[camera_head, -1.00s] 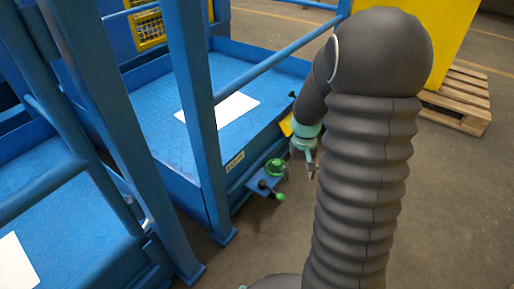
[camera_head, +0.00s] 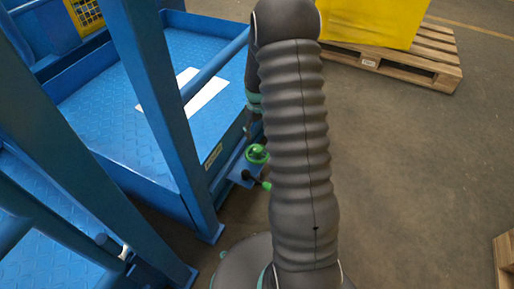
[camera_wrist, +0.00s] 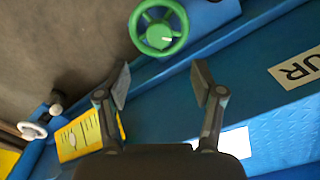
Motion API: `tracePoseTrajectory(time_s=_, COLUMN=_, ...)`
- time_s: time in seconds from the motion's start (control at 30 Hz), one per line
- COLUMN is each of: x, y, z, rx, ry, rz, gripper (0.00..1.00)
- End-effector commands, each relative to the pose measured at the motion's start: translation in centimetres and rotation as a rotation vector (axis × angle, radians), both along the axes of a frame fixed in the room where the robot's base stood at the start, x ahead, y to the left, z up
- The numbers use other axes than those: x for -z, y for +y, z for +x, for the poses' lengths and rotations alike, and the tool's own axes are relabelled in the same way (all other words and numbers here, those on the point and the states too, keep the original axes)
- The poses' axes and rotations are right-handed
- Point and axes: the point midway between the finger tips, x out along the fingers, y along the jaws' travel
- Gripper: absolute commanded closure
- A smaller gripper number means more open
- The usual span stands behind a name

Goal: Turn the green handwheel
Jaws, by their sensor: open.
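The green handwheel (camera_head: 257,153) sits on a blue bracket at the side of the blue platform, just left of my arm in the head view. In the wrist view the handwheel (camera_wrist: 159,27) is at the top middle, with a ring rim, spokes and a green hub. My gripper (camera_wrist: 160,80) is open and empty, its two fingers pointing toward the handwheel, with the wheel beyond the fingertips and apart from them. In the head view my gripper is mostly hidden behind my arm.
A green-ended lever (camera_head: 259,182) with a black knob is just below the handwheel. A blue post (camera_head: 165,110) stands left of it. A yellow plate (camera_wrist: 90,134) and a pale wheel (camera_wrist: 32,130) show in the wrist view.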

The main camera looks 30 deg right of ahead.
Motion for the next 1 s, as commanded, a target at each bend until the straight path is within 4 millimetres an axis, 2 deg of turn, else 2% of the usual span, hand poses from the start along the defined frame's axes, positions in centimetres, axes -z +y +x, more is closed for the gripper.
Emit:
tracePoseTrajectory(time_s=0.03, x=1.2, y=0.0, z=-0.1, rx=0.0, ry=0.004, rz=0.001, gripper=0.33)
tracePoseTrajectory(time_s=0.2, x=4.4, y=-0.1, z=-0.1, rx=0.002, ry=0.004, rz=0.002, gripper=0.33)
tracePoseTrajectory(time_s=0.5, x=9.0, y=-0.2, z=-0.1, rx=0.006, ry=0.002, rz=0.001, gripper=0.33)
tracePoseTrajectory(time_s=0.7, x=10.3, y=-0.2, z=-0.1, rx=0.006, ry=0.001, rz=0.0, gripper=0.33)
tracePoseTrajectory(time_s=1.0, x=10.4, y=-0.2, z=-0.1, rx=0.006, ry=0.0, rz=0.0, gripper=0.33)
